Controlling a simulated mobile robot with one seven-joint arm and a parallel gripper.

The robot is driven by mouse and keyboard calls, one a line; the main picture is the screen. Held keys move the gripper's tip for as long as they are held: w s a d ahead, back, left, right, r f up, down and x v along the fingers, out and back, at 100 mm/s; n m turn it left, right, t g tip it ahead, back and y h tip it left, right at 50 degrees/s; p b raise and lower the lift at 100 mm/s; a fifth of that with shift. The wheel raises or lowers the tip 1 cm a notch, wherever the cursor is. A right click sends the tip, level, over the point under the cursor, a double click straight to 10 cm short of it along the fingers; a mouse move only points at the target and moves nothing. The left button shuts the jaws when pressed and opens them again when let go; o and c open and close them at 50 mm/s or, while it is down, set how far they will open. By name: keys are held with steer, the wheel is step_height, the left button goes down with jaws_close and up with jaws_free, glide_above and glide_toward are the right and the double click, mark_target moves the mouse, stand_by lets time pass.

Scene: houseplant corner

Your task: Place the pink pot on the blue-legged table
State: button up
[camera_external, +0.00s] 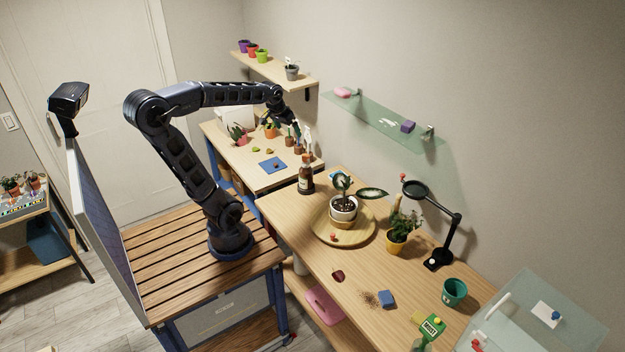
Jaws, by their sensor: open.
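What looks like the pink pot (239,139), small and with a plant in it, stands at the back left of a wooden table with blue legs (250,178). It is too small to see in detail. My gripper (295,124) is over the right part of this table, above small brown pots, to the right of and apart from the pink pot. It is open. Its fingers are small and dark here, and I see nothing held in them.
A brown bottle (306,180) stands by the front table (290,218). An orange pot (270,131), brown pots (298,148) and a blue mat (272,165) occupy the blue-legged table. A wall shelf (270,68) with several pots hangs above. A glass shelf (375,125) is to the right.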

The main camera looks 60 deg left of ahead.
steer(key=s+d+f+m, duration=0.3)
steer(key=s+d, duration=0.7)
steer(key=s, duration=0.3)
steer(key=shift+s+f+h, duration=0.2)
steer(key=shift+s+h, duration=0.2)
